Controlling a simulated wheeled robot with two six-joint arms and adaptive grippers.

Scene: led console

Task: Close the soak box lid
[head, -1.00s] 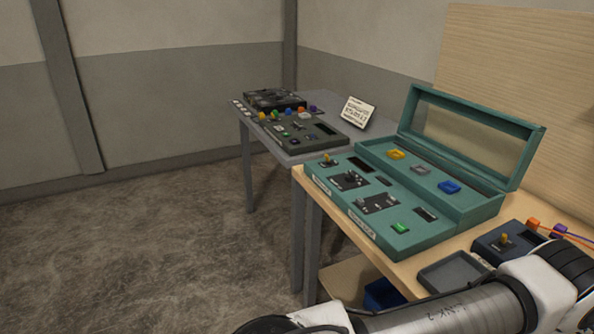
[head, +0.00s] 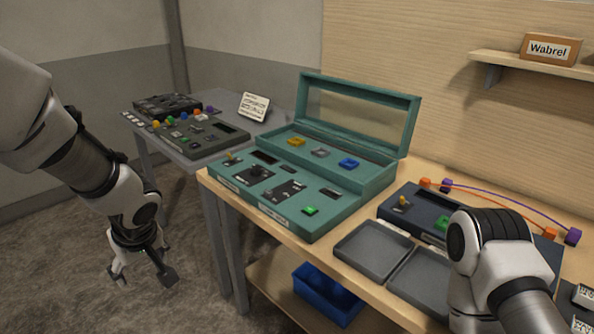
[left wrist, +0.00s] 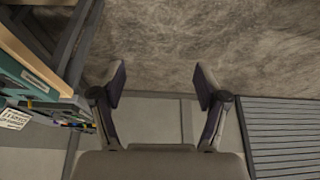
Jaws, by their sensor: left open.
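The teal soak box (head: 300,190) stands on the wooden table in the head view. Its framed lid (head: 358,112) with a clear pane is raised at the back, tilted up over yellow, grey and blue blocks in the rear section. My left gripper (head: 143,277) hangs open and empty over the floor, left of the table and apart from the box. In the left wrist view its two fingers (left wrist: 160,90) are spread with nothing between them. My right arm shows at the lower right of the head view, but its gripper is out of view.
Two grey trays (head: 374,247) and a dark blue console (head: 412,211) lie right of the box. A blue bin (head: 328,292) sits on the lower shelf. A grey table (head: 222,164) with other consoles stands behind left. A wall shelf (head: 536,66) holds a Wabrel box.

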